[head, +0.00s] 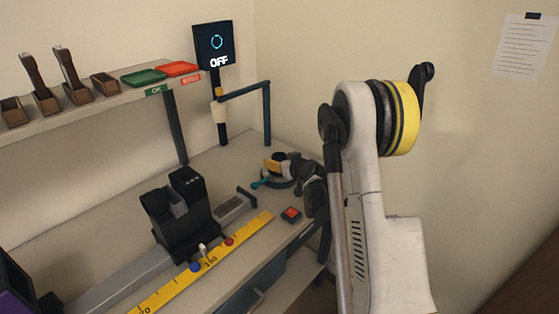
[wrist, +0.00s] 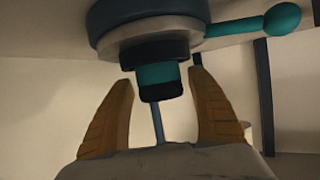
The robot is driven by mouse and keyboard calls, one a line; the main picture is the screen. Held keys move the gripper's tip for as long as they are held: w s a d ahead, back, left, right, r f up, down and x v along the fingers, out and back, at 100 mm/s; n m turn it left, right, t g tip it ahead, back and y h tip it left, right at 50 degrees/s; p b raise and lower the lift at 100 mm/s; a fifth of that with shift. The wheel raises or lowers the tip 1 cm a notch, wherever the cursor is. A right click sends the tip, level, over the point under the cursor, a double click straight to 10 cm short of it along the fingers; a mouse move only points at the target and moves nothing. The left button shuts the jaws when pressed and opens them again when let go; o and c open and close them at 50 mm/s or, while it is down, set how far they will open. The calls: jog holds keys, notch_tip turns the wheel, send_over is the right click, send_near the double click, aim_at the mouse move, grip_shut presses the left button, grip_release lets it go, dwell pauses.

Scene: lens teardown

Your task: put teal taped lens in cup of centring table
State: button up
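The teal taped lens (wrist: 158,75) is a short teal cylinder with a black end. In the wrist view it appears seated in the dark cup (wrist: 155,54) of the centring table (wrist: 150,30), roughly in line with it. A teal handle with a round knob (wrist: 282,19) sticks out from the table. In the head view the centring table (head: 282,184) is partly hidden by my gripper (head: 271,165), and I cannot make out the lens. My gripper's tan fingers (wrist: 161,76) stand on both sides of the lens, with visible gaps, touching nothing.
A stand with an OFF screen (head: 214,47) and a side post (head: 267,110) rises behind the centring table. A red button box (head: 291,214), a yellow ruler (head: 205,262) and a black rail carriage (head: 180,213) are nearer. A shelf with trays (head: 145,76) is at left.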

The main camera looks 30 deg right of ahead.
jog(key=shift+s+r, duration=0.3)
jog(key=shift+r, duration=0.05)
jog(key=d+p+v, duration=0.1)
jog(key=p+v, duration=0.3)
jog(key=v, duration=0.7)
jog(key=s+a+r+n+g+y, duration=0.1)
jog(key=s+a+r+g, duration=0.1)
jog(key=s+a+r, duration=0.5)
jog(key=s+a+r+g+y, duration=0.15)
jog(key=s+a+r, duration=0.25)
jog(key=a, duration=0.6)
jog(key=s+a+g+h, duration=0.1)
jog(key=s+a, duration=0.1)
jog(key=s, duration=0.6)
jog(key=s+a+g, duration=0.2)
jog(key=s+a, duration=0.1)
jog(key=s, duration=0.6)
jog(key=shift+r+h, duration=0.2)
jog(key=shift+h, duration=0.15)
